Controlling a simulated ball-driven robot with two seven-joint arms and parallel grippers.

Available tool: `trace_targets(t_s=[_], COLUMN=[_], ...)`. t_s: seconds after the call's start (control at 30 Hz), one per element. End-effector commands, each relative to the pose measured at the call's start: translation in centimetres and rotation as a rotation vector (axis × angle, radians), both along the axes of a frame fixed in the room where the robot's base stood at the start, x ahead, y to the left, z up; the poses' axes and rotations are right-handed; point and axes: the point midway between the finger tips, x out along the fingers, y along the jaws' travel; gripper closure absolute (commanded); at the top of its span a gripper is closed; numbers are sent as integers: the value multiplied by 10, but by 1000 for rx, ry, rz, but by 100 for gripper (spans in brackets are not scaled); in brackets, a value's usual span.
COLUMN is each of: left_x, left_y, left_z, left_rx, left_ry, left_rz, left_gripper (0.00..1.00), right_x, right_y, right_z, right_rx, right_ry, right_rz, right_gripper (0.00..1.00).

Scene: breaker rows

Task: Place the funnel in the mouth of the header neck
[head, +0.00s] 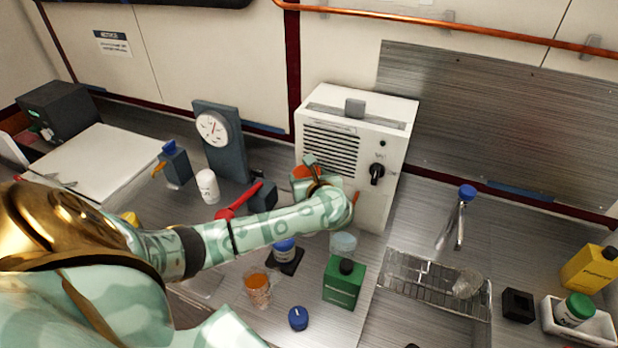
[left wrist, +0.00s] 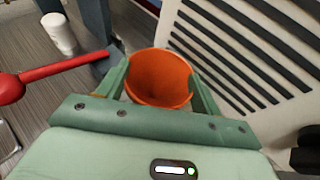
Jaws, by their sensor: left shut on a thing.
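An orange funnel (left wrist: 158,78) is between the two fingers of my left gripper (left wrist: 160,85), its round open mouth facing the left wrist camera. My left gripper (head: 315,172) is shut on the funnel and is in front of the white louvred unit. In the head view only a small orange part of the funnel (head: 302,171) shows, with the gripper and forearm covering much around it. The funnel's lower end is hidden. I cannot make out the header neck in either view. My right gripper is not in view.
The white unit (head: 397,127) with a black knob stands behind the gripper. A red-handled lever (head: 238,202) and a gauge stand (head: 227,158) are to its left. A green bottle (head: 343,285), an orange-filled beaker (head: 257,287) and a wire rack (head: 415,280) are nearer.

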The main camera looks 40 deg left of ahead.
Motion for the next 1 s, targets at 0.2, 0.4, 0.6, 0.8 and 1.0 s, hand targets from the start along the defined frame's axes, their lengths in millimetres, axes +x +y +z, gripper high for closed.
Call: trace_targets(t_s=[0.2, 0.4, 0.6, 0.8, 1.0], left_x=[0, 0, 0, -7, -31], left_y=[0, 0, 0, -11, -47], left_z=[-1, -2, -2, 5, 23], left_rx=[0, 0, 0, -3, -8], left_ry=[0, 0, 0, 1, 0], left_rz=[-1, -1, -1, -3, -3], left_gripper=[57, 12, 12, 12, 12], right_x=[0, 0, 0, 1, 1], right_y=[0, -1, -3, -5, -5], right_z=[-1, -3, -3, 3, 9], right_rx=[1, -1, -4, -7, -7], right_ry=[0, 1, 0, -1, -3], right_rz=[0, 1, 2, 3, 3], right_gripper=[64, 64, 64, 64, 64])
